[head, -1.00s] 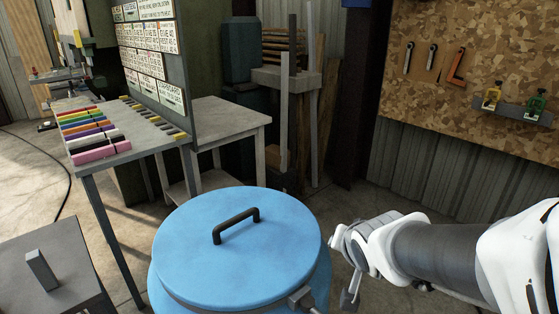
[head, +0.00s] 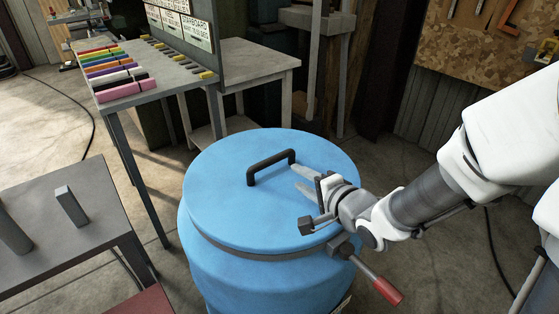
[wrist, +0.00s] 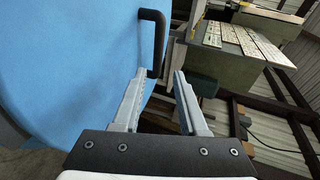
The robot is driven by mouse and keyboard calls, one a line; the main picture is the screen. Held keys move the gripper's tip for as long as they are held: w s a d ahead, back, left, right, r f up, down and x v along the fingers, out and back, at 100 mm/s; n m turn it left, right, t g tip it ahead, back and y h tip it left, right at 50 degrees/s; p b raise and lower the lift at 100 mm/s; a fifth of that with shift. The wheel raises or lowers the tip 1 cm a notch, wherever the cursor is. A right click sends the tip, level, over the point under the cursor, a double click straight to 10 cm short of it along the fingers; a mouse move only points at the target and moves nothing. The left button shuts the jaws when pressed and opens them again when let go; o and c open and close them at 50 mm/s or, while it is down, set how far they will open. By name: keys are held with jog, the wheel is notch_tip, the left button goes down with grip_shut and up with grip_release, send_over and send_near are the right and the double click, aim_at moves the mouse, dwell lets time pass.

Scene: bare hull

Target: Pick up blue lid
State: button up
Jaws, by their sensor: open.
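The blue lid (head: 225,190) lies on top of a blue barrel (head: 240,270) in the head view, with a black arched handle (head: 271,167) standing on it. The lid's blue face fills the left of the wrist view (wrist: 60,70), and the handle (wrist: 155,40) stands out from it. My gripper (head: 300,178) is over the lid's right side, fingers pointing at the handle. In the wrist view the fingers (wrist: 156,80) are apart and empty, with the handle just beyond their tips. I cannot tell whether either finger touches the lid.
A red-handled lever (head: 385,290) sticks out from the barrel's right front. A grey table (head: 70,240) with upright blocks stands at left. Behind it is a table with a row of coloured bars (head: 125,85).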

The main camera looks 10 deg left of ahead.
jog(key=shift+w+a+f+p, duration=0.2)
jog(key=shift+w+a+p, duration=0.3)
jog(key=shift+p, duration=0.95)
jog(key=b, duration=0.2)
send_near(273, 160)
jog(key=x, duration=0.4)
jog(key=shift+a+f, duration=0.4)
jog(key=shift+a, duration=0.05)
jog(key=shift+w+d+x, duration=0.1)
jog(key=shift+d+x, duration=0.05)
jog(key=shift+x, duration=1.4)
jog(key=shift+w+d+x, duration=0.1)
jog(key=shift+w+x, duration=0.05)
jog(key=shift+x, duration=1.4)
jog(key=shift+c, duration=0.3)
grip_shut()
jog(key=shift+r, duration=0.1)
jog(key=shift+r, duration=0.15)
